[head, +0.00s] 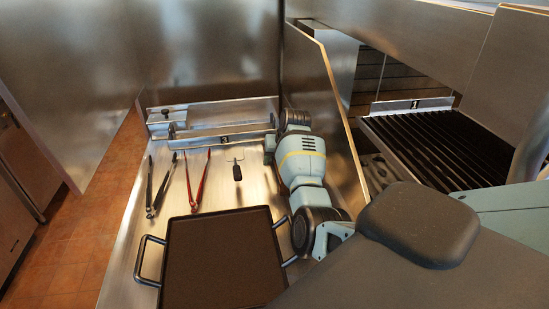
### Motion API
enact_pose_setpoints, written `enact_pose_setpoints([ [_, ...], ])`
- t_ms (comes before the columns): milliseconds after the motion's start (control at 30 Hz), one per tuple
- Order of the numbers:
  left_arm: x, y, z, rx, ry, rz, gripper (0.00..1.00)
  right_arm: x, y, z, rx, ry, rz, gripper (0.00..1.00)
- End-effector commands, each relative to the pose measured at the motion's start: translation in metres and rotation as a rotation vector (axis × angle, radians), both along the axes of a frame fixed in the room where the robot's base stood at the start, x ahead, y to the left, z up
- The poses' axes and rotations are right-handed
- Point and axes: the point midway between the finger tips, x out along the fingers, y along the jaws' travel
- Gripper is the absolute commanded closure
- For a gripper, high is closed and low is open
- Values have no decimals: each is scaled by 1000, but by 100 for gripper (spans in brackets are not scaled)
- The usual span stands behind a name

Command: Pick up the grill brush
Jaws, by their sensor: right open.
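A small tool with a dark grip and a thin T-shaped metal end, which looks like the grill brush (237,171), is on the steel counter behind the dark griddle pan. I cannot make out bristles on it. My right arm reaches over the counter's right side. My right gripper (269,150) is at its far end, a little to the right of the tool and apart from it. The gripper is open, though my wrist and forearm hide much of it. My left gripper is out of view.
Black-handled tongs (161,184) and red tongs (198,181) lie left of the tool. The griddle pan (220,258) fills the counter's front. A metal rail (195,134) runs along the back. A tall steel panel (338,110) separates the counter from the ribbed grill (440,145).

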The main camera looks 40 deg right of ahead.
Motion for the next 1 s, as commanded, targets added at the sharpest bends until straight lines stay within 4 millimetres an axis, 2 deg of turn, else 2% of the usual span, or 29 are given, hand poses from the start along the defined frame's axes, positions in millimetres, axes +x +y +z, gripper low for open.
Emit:
enact_pose_setpoints([
  [67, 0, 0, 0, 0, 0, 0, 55, 0, 0, 0, 0, 0, 0, 51],
  [433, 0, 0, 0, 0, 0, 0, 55, 0, 0, 0, -1, 1, 0, 100],
  [767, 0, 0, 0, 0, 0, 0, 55, 1, 0, 5, -1, -3, -2, 100],
  [867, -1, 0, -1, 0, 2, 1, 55, 1, -1, 17, -3, -5, -1, 100],
  [1000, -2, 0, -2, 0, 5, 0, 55, 1, -1, 43, -3, -5, -1, 100],
])
